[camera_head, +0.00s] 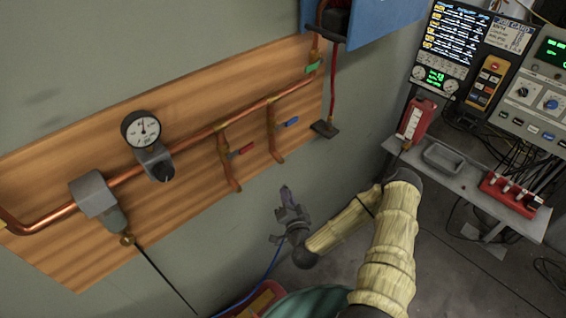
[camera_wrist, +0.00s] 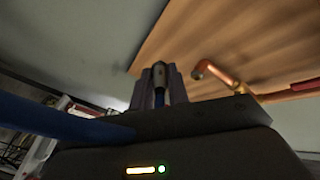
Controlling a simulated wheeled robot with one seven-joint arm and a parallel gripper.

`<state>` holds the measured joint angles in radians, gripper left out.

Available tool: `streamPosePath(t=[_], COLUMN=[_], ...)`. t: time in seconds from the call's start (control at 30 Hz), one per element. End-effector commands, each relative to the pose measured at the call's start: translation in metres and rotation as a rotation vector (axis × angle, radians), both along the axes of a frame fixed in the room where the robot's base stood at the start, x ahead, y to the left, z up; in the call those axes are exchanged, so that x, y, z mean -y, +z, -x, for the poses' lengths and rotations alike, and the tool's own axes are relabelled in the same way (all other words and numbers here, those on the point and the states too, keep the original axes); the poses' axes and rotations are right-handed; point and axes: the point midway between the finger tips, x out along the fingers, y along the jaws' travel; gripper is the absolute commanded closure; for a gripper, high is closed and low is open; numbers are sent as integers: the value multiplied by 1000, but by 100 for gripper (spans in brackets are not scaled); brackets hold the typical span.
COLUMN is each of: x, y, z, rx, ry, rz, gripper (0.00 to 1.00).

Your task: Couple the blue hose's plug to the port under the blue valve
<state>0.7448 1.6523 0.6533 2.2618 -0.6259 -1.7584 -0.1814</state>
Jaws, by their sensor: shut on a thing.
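The blue valve (camera_head: 291,122) is on the copper pipework, and its branch pipe ends in an open port (camera_head: 278,158) below it. My gripper (camera_head: 287,198) is below that port and apart from it, in front of the grey wall. In the wrist view my gripper (camera_wrist: 160,88) is shut on the plug (camera_wrist: 159,72), whose dark tip points up between the fingers. The blue hose (camera_head: 262,284) hangs from the gripper to the lower left; it also shows large in the wrist view (camera_wrist: 50,118). A copper pipe end (camera_wrist: 204,69) appears right of the plug, not touching it.
The red valve (camera_head: 243,149) has a similar branch left of the blue one. A gauge (camera_head: 142,130) and grey fitting (camera_head: 93,194) are further left on the wooden board (camera_head: 185,100). A blue box (camera_head: 375,22) is above right. A bench (camera_head: 470,185) stands right.

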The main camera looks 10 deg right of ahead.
Motion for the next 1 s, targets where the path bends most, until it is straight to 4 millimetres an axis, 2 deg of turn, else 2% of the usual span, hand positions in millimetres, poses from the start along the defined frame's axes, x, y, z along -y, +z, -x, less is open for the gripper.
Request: streamPosePath(t=[0.13, 0.3, 0.4, 1.0], x=[1, 1, 0, -3], y=[-23, -69, -85, -85], z=[9, 31, 41, 44], rx=[-6, -6, -4, 0], ry=[-3, -4, -1, 6], rz=[0, 0, -1, 0], gripper=[100, 100, 100, 100])
